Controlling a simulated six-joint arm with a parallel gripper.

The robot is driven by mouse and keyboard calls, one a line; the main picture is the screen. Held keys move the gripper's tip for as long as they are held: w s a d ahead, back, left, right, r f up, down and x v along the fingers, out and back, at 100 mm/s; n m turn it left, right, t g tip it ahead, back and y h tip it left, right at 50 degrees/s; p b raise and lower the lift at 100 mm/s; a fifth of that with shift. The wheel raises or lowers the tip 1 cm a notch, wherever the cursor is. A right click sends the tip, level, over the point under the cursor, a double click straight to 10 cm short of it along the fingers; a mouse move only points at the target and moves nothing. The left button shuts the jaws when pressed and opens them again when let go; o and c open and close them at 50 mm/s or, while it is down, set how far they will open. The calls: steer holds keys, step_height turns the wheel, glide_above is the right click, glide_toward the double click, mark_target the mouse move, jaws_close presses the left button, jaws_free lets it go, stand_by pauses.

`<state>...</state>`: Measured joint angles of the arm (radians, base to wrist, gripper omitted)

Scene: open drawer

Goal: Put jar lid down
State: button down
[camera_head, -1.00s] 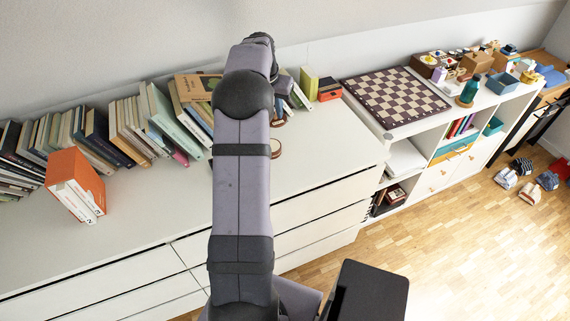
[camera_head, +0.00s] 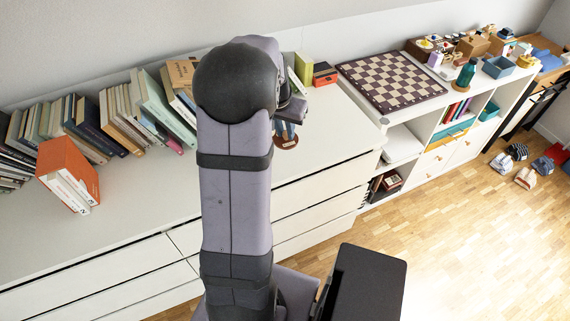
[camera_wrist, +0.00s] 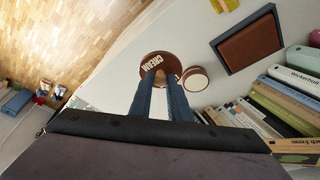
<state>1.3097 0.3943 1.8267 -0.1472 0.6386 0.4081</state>
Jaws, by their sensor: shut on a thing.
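The jar lid (camera_wrist: 153,62) is a round brown disc with white "CREAM" lettering in the wrist view. My gripper (camera_wrist: 160,88) is shut on it with its two dark blue fingers. In the camera_head view the lid (camera_head: 287,142) shows as a brown disc under my gripper (camera_head: 286,133), low over the white dresser top. I cannot tell whether it touches the surface. A round jar (camera_wrist: 196,80) with a pale top and brown rim stands right beside the lid in the wrist view. My arm hides the jar in the camera_head view.
The dresser top (camera_head: 335,133) is bare to the right of my gripper. Books (camera_head: 120,120) line the wall at left, with an orange box file (camera_head: 66,175) in front. A chessboard (camera_head: 392,80) lies further right. The wrist view shows a dark blue frame with brown inside (camera_wrist: 248,42).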

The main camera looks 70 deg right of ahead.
steer(key=shift+s+a+f, duration=0.1)
steer(key=shift+a+f, duration=0.35)
steer(key=shift+f, duration=0.2)
steer(key=shift+d+f, duration=0.15)
steer(key=shift+f, duration=0.05)
steer(key=shift+w+d+r, duration=0.15)
steer(key=shift+w+d, duration=0.15)
steer(key=shift+d, duration=0.15)
steer(key=shift+f+p, duration=0.8)
steer(key=shift+f, duration=4.2)
steer(key=shift+f, duration=0.15)
steer(key=c, duration=1.7)
jaws_free()
steer(key=shift+o, duration=0.2)
